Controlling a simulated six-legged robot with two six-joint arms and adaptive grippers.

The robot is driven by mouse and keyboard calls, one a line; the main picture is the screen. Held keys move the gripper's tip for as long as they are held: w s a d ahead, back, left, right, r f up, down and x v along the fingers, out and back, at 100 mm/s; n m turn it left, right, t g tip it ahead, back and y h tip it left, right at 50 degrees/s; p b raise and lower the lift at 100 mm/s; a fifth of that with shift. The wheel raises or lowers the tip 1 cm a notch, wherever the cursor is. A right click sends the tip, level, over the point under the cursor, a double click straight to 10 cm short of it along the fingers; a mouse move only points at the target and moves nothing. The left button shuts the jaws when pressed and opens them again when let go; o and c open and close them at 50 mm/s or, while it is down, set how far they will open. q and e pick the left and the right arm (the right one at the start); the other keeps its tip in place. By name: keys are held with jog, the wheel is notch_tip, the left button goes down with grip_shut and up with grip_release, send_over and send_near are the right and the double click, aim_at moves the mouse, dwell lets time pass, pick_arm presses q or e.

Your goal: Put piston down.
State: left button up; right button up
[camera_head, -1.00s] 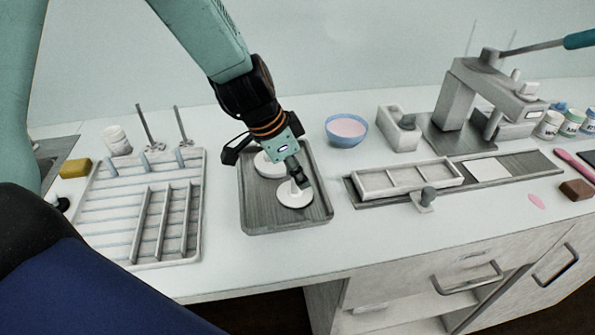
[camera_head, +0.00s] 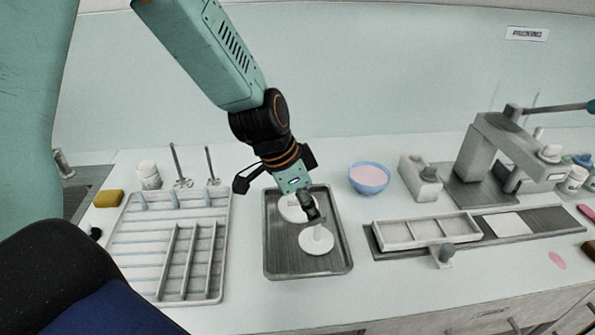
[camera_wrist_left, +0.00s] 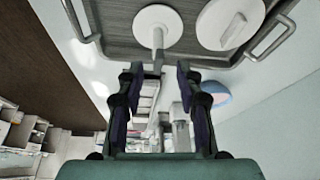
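The piston, a white disc with an upright stem (camera_head: 316,243), stands on the front part of the dark tray (camera_head: 272,262). A second white disc (camera_head: 291,212) lies behind it on the same tray, partly covered by my gripper. My left gripper (camera_head: 313,214) is just above the stem of the front disc. In the left wrist view its two fingers (camera_wrist_left: 156,76) are spread apart, with the stem of the piston (camera_wrist_left: 157,38) beyond and between the tips, and nothing is clamped. The other disc (camera_wrist_left: 228,20) with a small grip shows beside it. My right gripper is not in view.
A white slatted rack (camera_head: 150,240) stands left of the tray. A blue bowl with pink contents (camera_head: 369,179) is behind right. A mould frame (camera_head: 400,247) on a dark board and a grey press (camera_head: 480,165) stand to the right. The counter in front is clear.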

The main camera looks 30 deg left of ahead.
pick_arm(q)
jog(key=p+v, duration=0.5)
jog(key=v, duration=0.1)
jog(key=shift+s+d+r+p, duration=0.2)
jog(key=shift+s+r+p, duration=0.05)
jog(key=shift+r+p, duration=0.15)
jog(key=shift+w+a+f, duration=0.1)
jog(key=shift+a, duration=0.1)
jog(key=shift+d, duration=0.2)
jog(key=shift+a, duration=0.15)
dwell(0.4)
dwell(0.6)
